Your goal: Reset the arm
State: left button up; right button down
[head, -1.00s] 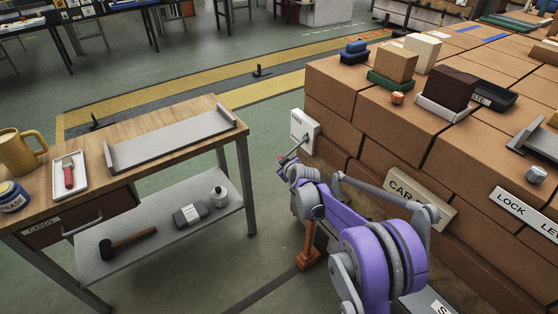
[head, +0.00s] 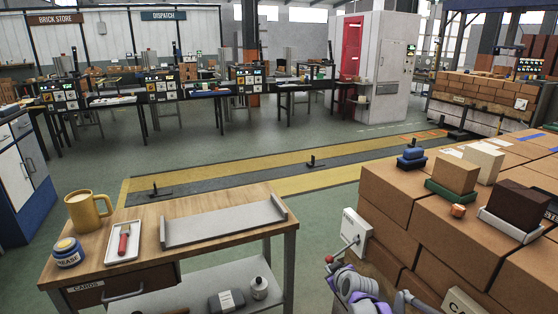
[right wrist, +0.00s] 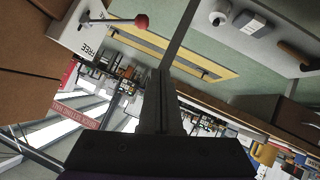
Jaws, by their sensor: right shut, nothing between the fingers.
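My right gripper (right wrist: 158,80) is shut and empty in the right wrist view. In the head view my purple and grey right arm (head: 362,288) enters at the bottom, right of centre, and its fingers are hard to make out. It is close beside a lever's red knob (head: 329,259) on a white box (head: 355,236). The box is on the side of the brick stack. In the right wrist view the red knob (right wrist: 141,21) is apart from the fingers, up and to the left. My left gripper is not in view.
A wooden workbench (head: 235,252) with a mug (head: 84,213), a tray and a grey channel stands left of my arm. The large brick stack (head: 400,215) fills the right side. Green floor with a yellow-edged strip (head: 330,177) lies beyond.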

jog(key=s+a+r+m+g+p, duration=0.15)
jog(key=s+r, duration=0.35)
jog(key=s, duration=0.5)
jog(key=s+a+r+m+g+p, duration=0.1)
jog(key=s+r+g+p, duration=0.3)
jog(key=s, duration=0.7)
jog(key=s+d+m+h+p, duration=0.1)
jog(key=s+m+p, duration=0.2)
jog(key=s, duration=1.7)
jog(key=shift+f+m, duration=0.1)
jog(key=shift+m, duration=0.15)
